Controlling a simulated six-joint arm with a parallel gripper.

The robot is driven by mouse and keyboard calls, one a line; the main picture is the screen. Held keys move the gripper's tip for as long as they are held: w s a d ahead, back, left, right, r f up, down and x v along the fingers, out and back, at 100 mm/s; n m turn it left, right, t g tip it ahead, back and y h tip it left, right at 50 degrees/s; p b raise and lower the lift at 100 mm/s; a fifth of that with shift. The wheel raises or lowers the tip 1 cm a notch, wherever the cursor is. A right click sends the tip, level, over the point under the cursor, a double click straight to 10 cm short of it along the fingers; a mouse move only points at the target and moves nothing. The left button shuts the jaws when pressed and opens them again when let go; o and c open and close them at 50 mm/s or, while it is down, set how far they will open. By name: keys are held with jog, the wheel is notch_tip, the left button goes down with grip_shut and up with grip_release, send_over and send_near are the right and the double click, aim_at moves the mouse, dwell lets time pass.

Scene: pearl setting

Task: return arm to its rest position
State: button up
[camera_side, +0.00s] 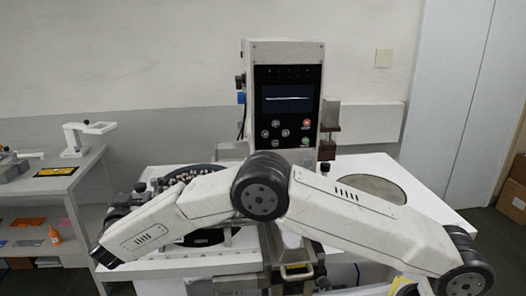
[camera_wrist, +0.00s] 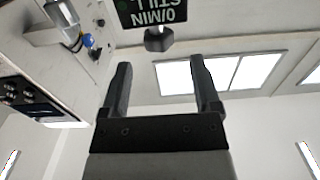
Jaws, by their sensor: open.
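My gripper (camera_wrist: 161,68) shows in the wrist view with its two dark fingers spread apart. Nothing is between the fingers. Beyond them are a pale wall and ceiling, so no work surface lies in front of the fingers in that view. In the side view my white arm spans the foreground, bent at its middle joint, with one end at lower right and the other at lower left. I cannot make out the gripper's fingers in the side view.
A machine (camera_side: 283,56) with a screen and buttons stands behind my arm on a white table (camera_side: 345,172). A round dark tray (camera_side: 205,238) is partly hidden by my arm. A grey bench (camera_side: 45,185) is at left. A dark sign (camera_wrist: 152,12) hangs beyond my fingers.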

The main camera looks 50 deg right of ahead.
jog(key=s+d+r+n+t+y, duration=0.25)
jog(key=d+n+y, duration=0.4)
jog(key=y, duration=0.35)
jog(key=s+d+f+g+y, duration=0.1)
jog(key=s+d+f+g, duration=0.2)
jog(key=s, duration=0.8)
jog(key=s+d+f+n+g+y, duration=0.1)
jog(key=s+d+f+g, duration=0.2)
jog(key=s, duration=0.8)
jog(key=s+d+f+n+g, duration=0.1)
jog(key=s+d+f+g, duration=0.2)
jog(key=s+g, duration=0.3)
jog(key=s, duration=0.5)
jog(key=shift+s+d+f+g+y, duration=0.25)
jog(key=shift+s+d+g+y, duration=0.05)
jog(key=shift+s+g+y, duration=0.1)
jog(key=shift+w+n, duration=0.1)
jog(key=shift+n, duration=0.15)
